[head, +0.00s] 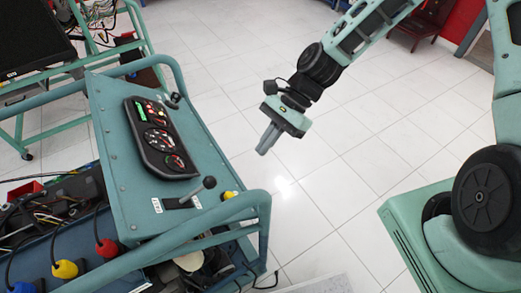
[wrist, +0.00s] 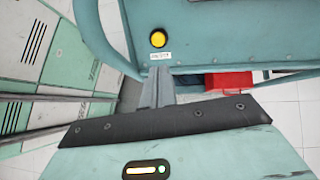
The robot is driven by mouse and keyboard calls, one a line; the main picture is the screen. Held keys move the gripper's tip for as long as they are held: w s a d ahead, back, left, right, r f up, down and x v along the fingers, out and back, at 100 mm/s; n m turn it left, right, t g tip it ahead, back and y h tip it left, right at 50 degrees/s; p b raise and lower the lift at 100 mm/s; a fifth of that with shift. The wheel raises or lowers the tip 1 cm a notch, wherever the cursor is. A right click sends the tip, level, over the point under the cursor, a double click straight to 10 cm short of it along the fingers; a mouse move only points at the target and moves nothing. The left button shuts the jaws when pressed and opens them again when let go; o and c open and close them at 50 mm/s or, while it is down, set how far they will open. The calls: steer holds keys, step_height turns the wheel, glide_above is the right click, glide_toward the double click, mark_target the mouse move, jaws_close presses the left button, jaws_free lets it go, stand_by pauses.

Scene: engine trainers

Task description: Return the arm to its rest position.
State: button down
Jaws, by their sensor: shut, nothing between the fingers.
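My gripper (head: 268,139) hangs from my arm in the head view, over the white tiled floor, to the right of the engine trainer's control panel (head: 118,204). Its fingers are together and hold nothing. It is clear of the trainer in that view. In the wrist view my gripper (wrist: 158,90) shows with its fingers closed, pointing toward a teal panel with a yellow button (wrist: 158,39). The arm reaches in from the upper right of the head view.
The trainer carries an instrument cluster (head: 160,138), a black-knobbed lever (head: 209,183) and a teal tube rail (head: 190,232). Another trainer frame with a dark screen (head: 33,40) stands at the upper left. A red box (wrist: 228,84) shows in the wrist view. The floor (head: 330,180) right of the trainer is open.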

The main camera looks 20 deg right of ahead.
stand_by(0.8)
steer(key=s+d+r+n+t+h+b, duration=0.1)
steer(key=s+r+n+h, duration=0.6)
steer(key=s+r+n, duration=0.7)
steer(key=s+d+n+t, duration=0.1)
steer(key=n+t, duration=0.1)
steer(key=n, duration=0.4)
steer(key=shift+s+r+n+t+h, duration=0.2)
steer(key=shift+r+n+t+h, duration=0.1)
steer(key=shift+n, duration=0.1)
steer(key=shift+a, duration=0.2)
